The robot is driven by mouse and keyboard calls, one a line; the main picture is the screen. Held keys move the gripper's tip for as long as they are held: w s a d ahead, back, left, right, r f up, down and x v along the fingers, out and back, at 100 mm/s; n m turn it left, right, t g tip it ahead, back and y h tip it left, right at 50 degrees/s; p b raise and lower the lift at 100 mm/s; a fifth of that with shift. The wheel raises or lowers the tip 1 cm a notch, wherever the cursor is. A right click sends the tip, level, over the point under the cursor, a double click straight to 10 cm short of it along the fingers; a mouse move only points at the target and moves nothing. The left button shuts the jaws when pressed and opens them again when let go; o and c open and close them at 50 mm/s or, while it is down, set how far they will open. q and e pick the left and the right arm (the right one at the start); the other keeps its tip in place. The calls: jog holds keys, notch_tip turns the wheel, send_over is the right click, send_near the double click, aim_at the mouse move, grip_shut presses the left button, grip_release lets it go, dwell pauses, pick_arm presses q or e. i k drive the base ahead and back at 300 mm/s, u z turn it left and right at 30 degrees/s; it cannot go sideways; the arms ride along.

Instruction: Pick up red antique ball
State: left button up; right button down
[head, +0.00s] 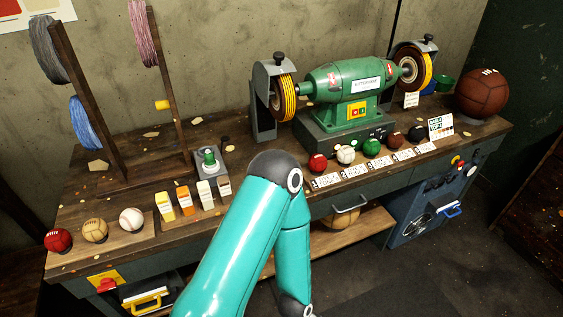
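Two red balls are in the head view. One red ball (58,240) with pale stitching sits at the front left end of the workbench (75,215). The other red ball (318,163) is at the left end of a row of small balls with cards, in front of the green grinder. I cannot tell from the picture which one is the antique ball. One of my teal arms rises from the bottom edge and bends in front of the bench's middle; its lower end leaves the frame at the bottom. Neither gripper is in view.
A tan ball (95,230) and a white ball (132,219) are beside the left red ball. The green grinder (348,88) is behind the carded row. A large brown ball (482,93) is at the right end. Spool posts (95,105) rise at left.

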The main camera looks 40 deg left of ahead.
aim_at(318, 163)
jog(key=u, duration=0.6)
jog(key=i, duration=1)
